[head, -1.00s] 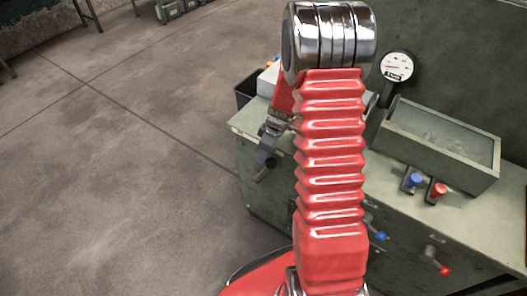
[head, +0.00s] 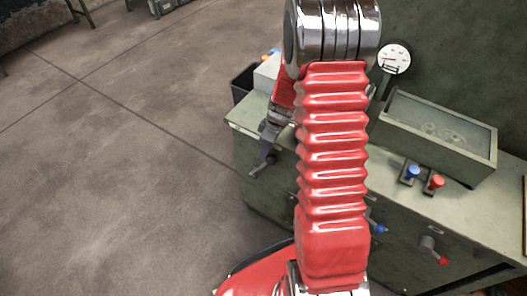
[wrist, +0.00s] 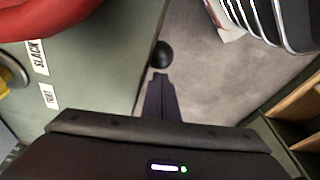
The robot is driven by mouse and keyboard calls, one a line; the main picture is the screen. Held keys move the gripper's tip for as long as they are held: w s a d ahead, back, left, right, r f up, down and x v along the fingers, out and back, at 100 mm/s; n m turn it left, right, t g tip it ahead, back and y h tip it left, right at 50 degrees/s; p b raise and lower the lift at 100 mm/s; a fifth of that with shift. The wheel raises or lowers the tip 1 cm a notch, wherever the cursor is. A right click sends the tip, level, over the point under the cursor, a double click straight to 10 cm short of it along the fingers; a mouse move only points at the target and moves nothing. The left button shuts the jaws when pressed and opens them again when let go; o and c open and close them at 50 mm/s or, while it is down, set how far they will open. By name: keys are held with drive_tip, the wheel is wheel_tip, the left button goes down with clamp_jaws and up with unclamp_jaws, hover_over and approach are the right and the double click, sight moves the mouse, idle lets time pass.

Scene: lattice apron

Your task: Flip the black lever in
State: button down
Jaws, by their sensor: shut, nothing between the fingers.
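The black lever shows in the wrist view as a round black knob (wrist: 162,56) just beyond my fingertips, at the edge of the green cabinet. Its stem is hidden, so I cannot tell its angle. My gripper (wrist: 160,77) is shut and empty, its tips close to the knob; I cannot tell whether they touch it. In the head view my gripper (head: 266,160) is at the cabinet's left front corner, beside a small dark knob. Labels reading SLACK (wrist: 38,57) and, less clearly, TIGHT (wrist: 48,95) are on the cabinet.
The green cabinet (head: 400,235) also has a blue lever (head: 379,228) and red lever (head: 436,252) on its front. Blue (head: 412,172) and red (head: 435,183) knobs, a tray (head: 440,135) and a gauge (head: 394,59) are on top. Open floor (head: 130,180) lies left.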

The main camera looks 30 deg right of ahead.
drive_tip(key=s+r, duration=0.1)
drive_tip(key=r, duration=0.1)
drive_tip(key=s+d+r, duration=0.1)
drive_tip(key=s+r, duration=0.1)
drive_tip(key=r, duration=0.1)
drive_tip(key=s+d+r, duration=0.1)
drive_tip(key=r, duration=0.1)
drive_tip(key=shift+s+d+r, duration=0.25)
drive_tip(key=shift+r, duration=0.1)
idle(0.7)
